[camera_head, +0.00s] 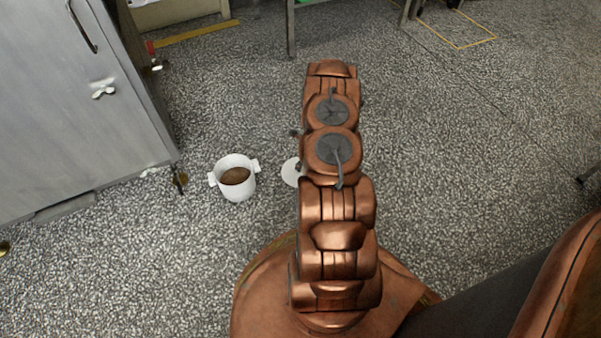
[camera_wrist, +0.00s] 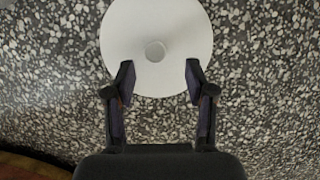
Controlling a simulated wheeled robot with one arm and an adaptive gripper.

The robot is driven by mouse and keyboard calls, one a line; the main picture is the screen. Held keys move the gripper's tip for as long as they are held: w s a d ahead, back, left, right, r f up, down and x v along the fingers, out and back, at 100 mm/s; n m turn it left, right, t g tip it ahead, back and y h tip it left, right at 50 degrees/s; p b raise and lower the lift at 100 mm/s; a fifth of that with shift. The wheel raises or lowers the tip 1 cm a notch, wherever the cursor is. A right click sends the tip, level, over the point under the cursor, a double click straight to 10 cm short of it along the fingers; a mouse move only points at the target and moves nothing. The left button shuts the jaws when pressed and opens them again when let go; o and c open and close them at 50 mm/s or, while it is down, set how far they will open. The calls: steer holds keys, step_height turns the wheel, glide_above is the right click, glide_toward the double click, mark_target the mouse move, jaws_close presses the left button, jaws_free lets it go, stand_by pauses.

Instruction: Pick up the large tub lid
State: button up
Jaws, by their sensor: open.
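The large tub lid (camera_wrist: 130,40) is a white round disc with a small knob in its middle. It lies on the speckled floor. In the head view only its left part (camera_head: 290,172) shows, as my arm hides the rest. My gripper (camera_wrist: 159,78) is open in the wrist view, its two fingertips apart over the near edge of the lid, with the knob just beyond and between them. I cannot tell the height of the fingertips above the lid. In the head view my gripper is hidden behind my arm.
A white tub (camera_head: 238,188) with two side handles and brown contents stands on the floor left of the lid. A grey metal cabinet (camera_head: 60,110) stands at the left. A table leg (camera_head: 291,30) is at the back. Open floor lies to the right.

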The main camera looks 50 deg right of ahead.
mark_target(290, 175)
steer(key=x, duration=0.1)
steer(key=b+x, duration=0.1)
steer(key=x, duration=0.1)
steer(key=b+x, duration=0.1)
steer(key=shift+a+f, duration=0.3)
steer(key=shift+f, duration=0.1)
steer(key=shift+w, duration=0.1)
steer(key=shift+r, duration=0.1)
steer(key=shift+c, duration=0.4)
jaws_close()
